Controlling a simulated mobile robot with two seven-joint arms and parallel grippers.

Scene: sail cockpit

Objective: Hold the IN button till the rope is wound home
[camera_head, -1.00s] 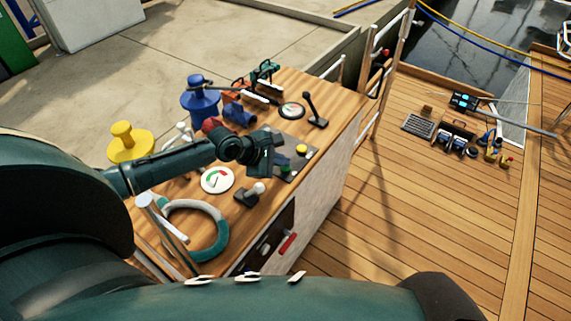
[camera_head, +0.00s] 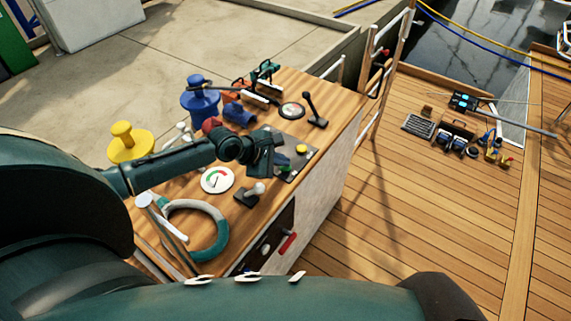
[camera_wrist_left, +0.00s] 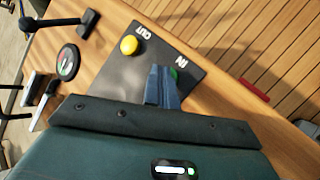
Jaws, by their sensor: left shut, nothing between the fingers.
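The dark control panel (camera_wrist_left: 122,75) lies on the wooden console top, with the words OUT and IN on it. The yellow button (camera_wrist_left: 129,45) is beside OUT. The green button (camera_wrist_left: 174,73) is beside IN and is partly hidden by my fingers. My left gripper (camera_wrist_left: 164,84) is shut and empty, its fingertips at the green button; I cannot tell whether they press it. In the head view my left gripper (camera_head: 265,163) is over the panel's near left part, with the yellow button (camera_head: 302,149) clear of it. I cannot make out the rope for certain. My right gripper is out of view.
A black lever (camera_head: 314,112) stands beyond the panel. The plank deck (camera_head: 400,210) at right is mostly clear.

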